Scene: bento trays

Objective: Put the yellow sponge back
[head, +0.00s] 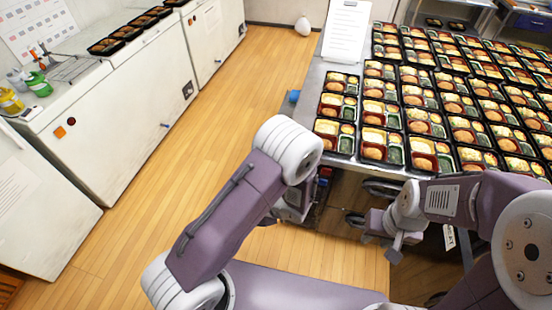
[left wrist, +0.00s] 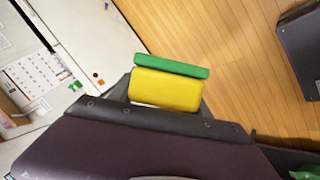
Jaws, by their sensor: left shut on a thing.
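The yellow sponge (left wrist: 167,89) has a green layer (left wrist: 172,66) along one long side. It is between the fingers of my left gripper (left wrist: 165,96), which is shut on it, over the floor beside the white cabinets. In the head view my left gripper is mostly hidden behind my own arm, and the sponge does not show there. My right gripper (head: 386,238) is in front of the table's near edge, away from the sponge. Its fingers are too small and turned to tell whether they are open or shut.
Rows of filled bento trays (head: 422,147) cover the table (head: 309,110) at the right. A white counter (head: 88,85) at the left holds a green bottle (head: 38,84), a yellow bottle (head: 10,101), a wire rack (head: 72,68) and several trays. Wooden floor (head: 235,85) lies clear between.

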